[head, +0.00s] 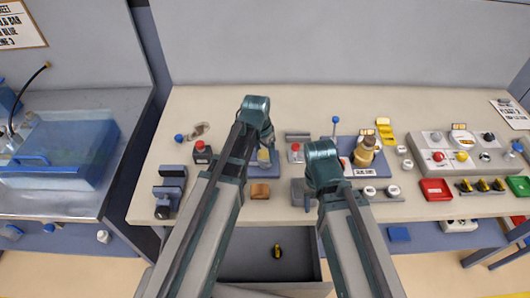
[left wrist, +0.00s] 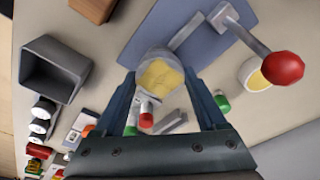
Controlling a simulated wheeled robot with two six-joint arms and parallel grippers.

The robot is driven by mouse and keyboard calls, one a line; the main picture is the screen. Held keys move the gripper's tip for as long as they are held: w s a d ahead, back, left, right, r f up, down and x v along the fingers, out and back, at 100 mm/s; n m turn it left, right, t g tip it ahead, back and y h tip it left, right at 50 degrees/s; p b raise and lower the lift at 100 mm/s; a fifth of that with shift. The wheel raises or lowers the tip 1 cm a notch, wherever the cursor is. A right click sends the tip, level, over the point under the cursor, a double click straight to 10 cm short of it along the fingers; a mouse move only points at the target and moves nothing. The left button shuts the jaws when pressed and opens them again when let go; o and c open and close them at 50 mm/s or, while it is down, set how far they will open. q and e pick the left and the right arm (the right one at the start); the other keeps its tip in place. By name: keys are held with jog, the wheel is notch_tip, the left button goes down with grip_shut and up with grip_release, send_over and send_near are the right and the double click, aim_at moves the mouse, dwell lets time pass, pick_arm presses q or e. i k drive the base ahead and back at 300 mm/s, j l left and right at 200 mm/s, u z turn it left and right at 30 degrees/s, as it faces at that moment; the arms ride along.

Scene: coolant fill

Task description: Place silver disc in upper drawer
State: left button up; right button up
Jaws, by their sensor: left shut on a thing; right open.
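My left gripper (left wrist: 160,78) is shut on a round silver-rimmed piece (left wrist: 163,66) with a pale yellow face. Its fingers lie on both sides of the piece, over or near a blue-grey plate (left wrist: 205,38). I cannot tell whether this piece is the silver disc. In the head view, the left gripper (head: 266,146) is over the middle of the bench. A flat greyish round thing (head: 200,130) lies at the bench's left. The open grey drawer (head: 240,262) below the bench front holds a small yellow-and-black thing (head: 277,251). My right gripper (head: 309,201) is open, mostly hidden below its wrist.
A wooden block (head: 260,190) and a grey open box (left wrist: 55,68) stand close to the held piece. A red-knobbed lever (left wrist: 283,67) rises beside it. My arms partly cover the bench.

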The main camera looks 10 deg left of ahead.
aim_at(244, 262)
jog(key=k+z, duration=0.15)
jog(key=k, duration=0.85)
